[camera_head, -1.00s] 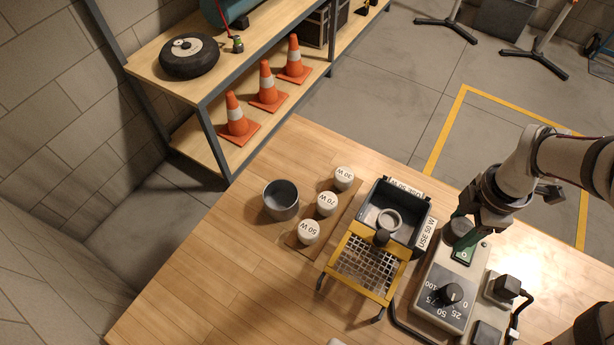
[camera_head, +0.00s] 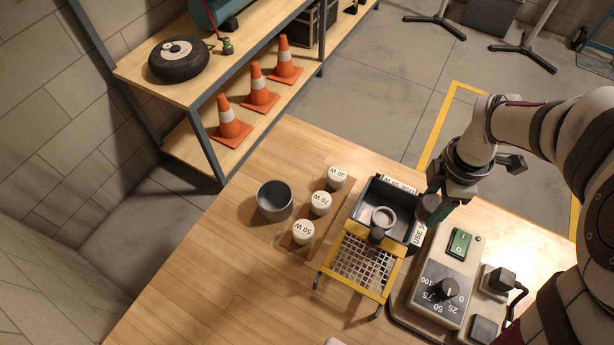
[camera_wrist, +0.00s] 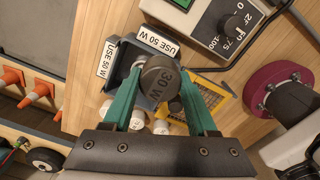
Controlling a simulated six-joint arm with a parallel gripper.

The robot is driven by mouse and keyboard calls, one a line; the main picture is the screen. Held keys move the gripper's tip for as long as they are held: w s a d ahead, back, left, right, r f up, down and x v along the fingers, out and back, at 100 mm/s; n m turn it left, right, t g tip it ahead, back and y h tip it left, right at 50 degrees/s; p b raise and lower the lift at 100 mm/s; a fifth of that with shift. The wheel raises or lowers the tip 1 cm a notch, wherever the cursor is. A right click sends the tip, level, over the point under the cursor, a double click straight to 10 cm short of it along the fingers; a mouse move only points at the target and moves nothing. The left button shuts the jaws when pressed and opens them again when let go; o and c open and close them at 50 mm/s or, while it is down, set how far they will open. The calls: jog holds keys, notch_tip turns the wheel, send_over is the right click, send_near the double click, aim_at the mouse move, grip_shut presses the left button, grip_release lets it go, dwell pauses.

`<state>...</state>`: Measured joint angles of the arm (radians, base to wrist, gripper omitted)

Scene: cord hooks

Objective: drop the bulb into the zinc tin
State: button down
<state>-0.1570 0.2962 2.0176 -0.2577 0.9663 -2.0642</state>
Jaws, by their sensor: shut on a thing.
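My gripper (camera_head: 436,200) has green fingers and is shut on a dark grey round bulb (camera_head: 428,209). The zinc tin (camera_head: 275,201), an open grey cylinder, stands on the table to the left, well apart from my gripper. I cannot make out the tin in the wrist view.
White-topped pieces marked 30 W (camera_head: 337,177), 70 W (camera_head: 320,203) and 50 W (camera_head: 303,232) stand in a row between tin and housing. The housing (camera_head: 388,205) has a yellow-framed grille (camera_head: 362,262). A control box (camera_head: 443,280) stands right. Table left of the tin is clear.

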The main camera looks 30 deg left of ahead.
jog(key=s+a+r, duration=0.1)
jog(key=s+a, duration=0.3)
jog(key=a, duration=1)
jog(key=s+a+r, duration=0.1)
jog(key=s+a, duration=0.3)
jog(key=a, duration=1)
jog(key=f, duration=0.5)
jog(key=shift+w+a+f, duration=0.1)
jog(key=shift+a+f, duration=0.1)
jog(key=shift+f, duration=0.05)
jog(key=shift+c, duration=0.6)
grip_release()
notch_tip(320, 180, up, 16)
